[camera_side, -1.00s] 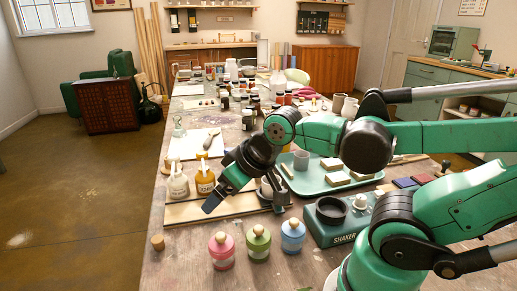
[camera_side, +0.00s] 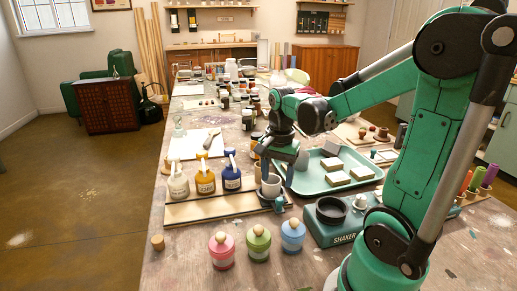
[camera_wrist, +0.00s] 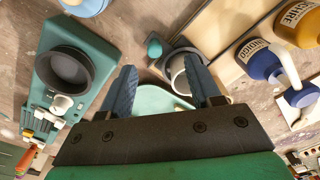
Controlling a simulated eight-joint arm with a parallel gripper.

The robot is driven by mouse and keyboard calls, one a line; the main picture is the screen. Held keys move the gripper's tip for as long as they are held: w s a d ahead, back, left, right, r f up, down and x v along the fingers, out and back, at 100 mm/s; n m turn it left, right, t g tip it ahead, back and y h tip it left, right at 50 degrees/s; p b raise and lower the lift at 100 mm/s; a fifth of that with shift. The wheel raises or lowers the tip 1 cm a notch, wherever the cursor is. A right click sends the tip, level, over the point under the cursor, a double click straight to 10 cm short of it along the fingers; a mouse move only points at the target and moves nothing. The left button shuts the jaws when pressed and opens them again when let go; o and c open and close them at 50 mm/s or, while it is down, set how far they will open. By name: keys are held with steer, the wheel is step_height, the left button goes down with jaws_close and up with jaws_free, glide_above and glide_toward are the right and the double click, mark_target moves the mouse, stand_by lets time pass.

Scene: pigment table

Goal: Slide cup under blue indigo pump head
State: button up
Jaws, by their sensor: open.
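The pale cup (camera_side: 270,186) sits in a dark carriage at the right end of the wooden rail (camera_side: 213,210). A teal knob (camera_side: 279,203) is on the carriage. The blue indigo pump bottle (camera_side: 232,180) stands left of the cup, apart from it. In the wrist view the cup (camera_wrist: 180,76), knob (camera_wrist: 154,47) and indigo bottle (camera_wrist: 259,60) show, with the bottle's white pump head to the right. My gripper (camera_wrist: 162,80) points down and is open and empty. In the side view my gripper (camera_side: 279,176) is just behind and above the cup.
A yellow pump bottle (camera_side: 205,181) and a white one (camera_side: 179,185) stand further left. A green tray (camera_side: 312,184) with pale blocks lies behind to the right. The shaker (camera_side: 335,226) stands at right front, beside pink, green and blue jars (camera_side: 292,236).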

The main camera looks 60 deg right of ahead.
mark_target(279, 199)
steer(key=shift+s+d+f+m, duration=0.2)
steer(key=shift+d+m, duration=0.2)
steer(key=shift+m, duration=0.1)
steer(key=shift+f, duration=2.8)
jaws_close()
